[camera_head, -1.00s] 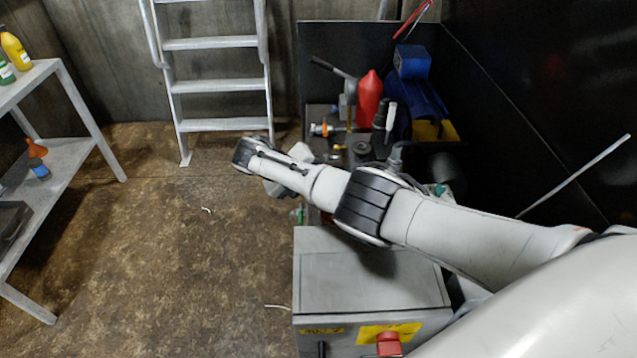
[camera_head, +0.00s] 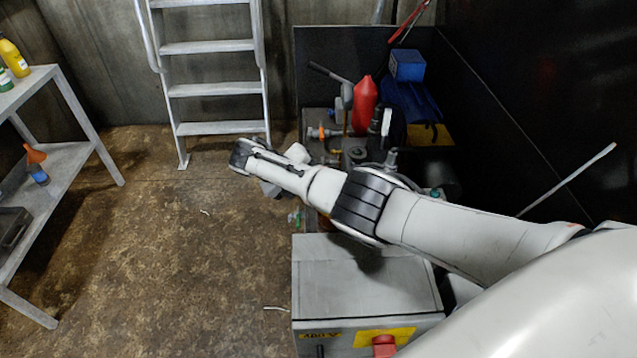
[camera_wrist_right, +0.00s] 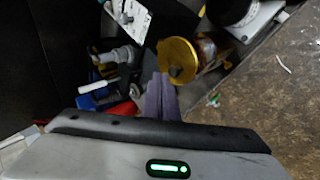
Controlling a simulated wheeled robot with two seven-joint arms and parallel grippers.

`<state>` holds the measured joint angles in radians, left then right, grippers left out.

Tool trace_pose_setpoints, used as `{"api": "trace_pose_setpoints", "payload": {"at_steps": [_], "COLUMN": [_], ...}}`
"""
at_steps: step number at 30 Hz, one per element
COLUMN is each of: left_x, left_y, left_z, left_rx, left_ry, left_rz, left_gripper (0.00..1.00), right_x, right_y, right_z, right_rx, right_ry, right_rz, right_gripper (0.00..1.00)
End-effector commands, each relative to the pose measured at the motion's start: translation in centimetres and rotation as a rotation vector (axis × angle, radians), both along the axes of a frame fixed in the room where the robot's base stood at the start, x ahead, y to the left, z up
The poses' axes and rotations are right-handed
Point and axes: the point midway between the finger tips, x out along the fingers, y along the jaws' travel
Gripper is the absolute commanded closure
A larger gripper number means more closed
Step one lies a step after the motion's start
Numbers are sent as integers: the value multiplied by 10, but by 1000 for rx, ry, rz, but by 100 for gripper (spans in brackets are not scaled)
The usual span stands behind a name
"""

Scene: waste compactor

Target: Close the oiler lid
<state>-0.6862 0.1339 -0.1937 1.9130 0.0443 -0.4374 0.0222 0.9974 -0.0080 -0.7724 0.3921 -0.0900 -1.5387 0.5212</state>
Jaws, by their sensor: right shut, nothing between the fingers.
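In the right wrist view, a round brass-coloured lid (camera_wrist_right: 178,60) with a dark spot at its middle faces the camera. An amber glass body (camera_wrist_right: 207,50), which looks like the oiler's, shows partly behind it to the right. My right gripper (camera_wrist_right: 160,82) has its purple-grey fingers together, empty, at the lid's lower left edge. I cannot tell whether they touch it. In the head view my right arm comes in from the right and hides its own fingers and most of the oiler area. My left gripper is out of view.
A grey box (camera_head: 365,285) with a red button (camera_head: 384,346) stands in front. A red bottle (camera_head: 364,105) and a blue box (camera_head: 407,65) stand behind my arm. A shelf (camera_head: 70,165) is at left, a ladder (camera_head: 212,90) at the back. The floor between is mostly clear.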

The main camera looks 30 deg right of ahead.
Motion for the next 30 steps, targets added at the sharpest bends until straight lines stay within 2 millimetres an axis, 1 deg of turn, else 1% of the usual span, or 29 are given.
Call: {"api": "trace_pose_setpoints", "payload": {"at_steps": [1,2,4,9,12,15,20,30], "left_x": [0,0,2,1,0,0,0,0], "left_y": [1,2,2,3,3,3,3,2], "left_z": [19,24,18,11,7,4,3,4], "left_rx": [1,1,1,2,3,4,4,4], "left_ry": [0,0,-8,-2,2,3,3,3], "left_rz": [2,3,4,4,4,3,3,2], "left_gripper": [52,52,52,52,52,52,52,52], "right_x": [0,0,2,4,5,5,5,5], "right_y": [-2,-2,14,47,61,72,80,80], "right_z": [19,25,25,46,57,63,70,71], "right_rx": [-2,-3,0,-2,-4,-6,-7,-8], "right_ry": [-1,0,-3,-3,-4,-2,-2,-1], "right_rz": [-1,-2,3,0,-1,-2,-3,-4], "right_gripper": [100,100,100,100,100,100,100,100]}}
